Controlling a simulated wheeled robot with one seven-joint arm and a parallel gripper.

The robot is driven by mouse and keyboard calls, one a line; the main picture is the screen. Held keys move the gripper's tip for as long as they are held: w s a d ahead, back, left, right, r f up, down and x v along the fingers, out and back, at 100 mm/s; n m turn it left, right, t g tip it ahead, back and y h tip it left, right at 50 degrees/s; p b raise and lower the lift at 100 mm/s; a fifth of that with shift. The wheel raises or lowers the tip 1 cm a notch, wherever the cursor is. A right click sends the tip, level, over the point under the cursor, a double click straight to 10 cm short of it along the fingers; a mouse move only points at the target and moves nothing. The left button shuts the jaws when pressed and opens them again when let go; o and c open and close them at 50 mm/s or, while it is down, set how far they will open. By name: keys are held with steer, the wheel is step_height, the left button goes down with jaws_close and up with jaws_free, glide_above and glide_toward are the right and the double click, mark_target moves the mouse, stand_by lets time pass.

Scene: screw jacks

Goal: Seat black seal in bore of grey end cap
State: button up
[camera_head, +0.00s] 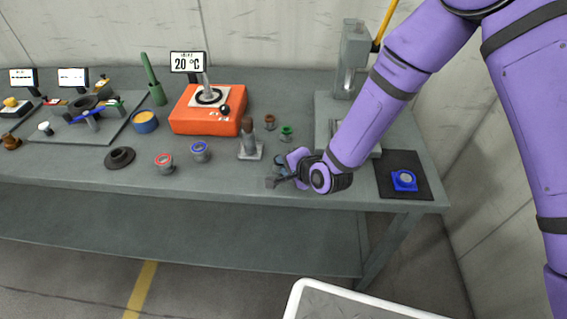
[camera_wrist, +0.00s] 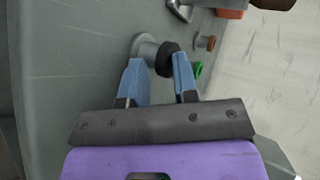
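The black seal (camera_wrist: 168,59) shows in the wrist view as a black ring-like piece at the outer end of a grey flanged piece (camera_wrist: 143,46). I cannot tell whether it is seated in that piece or only stands against it. My gripper (camera_wrist: 158,62) has its two blue-grey fingers apart, with the seal in line with the gap and no clear contact. In the head view my gripper (camera_head: 272,181) is low over the table's front edge and largely hides that spot. I cannot tell for sure which piece is the grey end cap; a dark grey flanged piece (camera_head: 120,158) lies at left.
A red-ringed cup (camera_head: 164,162) and a blue-ringed cup (camera_head: 200,150) stand left of my gripper. A post on a plate (camera_head: 250,150), brown (camera_head: 270,121) and green (camera_head: 286,132) spools stand close by. An orange heater (camera_head: 207,117) and a grey press (camera_head: 352,60) are behind.

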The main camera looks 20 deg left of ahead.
steer(key=c, duration=0.5)
jaws_close()
steer(key=shift+r, duration=0.15)
step_height(320, 180, up, 2)
steer(key=shift+r, duration=0.2)
steer(key=s+d+f+v, duration=0.1)
steer(key=f+v, duration=0.1)
steer(key=v, duration=1.2)
steer(key=shift+d+f, duration=0.25)
steer(key=shift+d, duration=0.15)
steer(key=shift+s, duration=0.15)
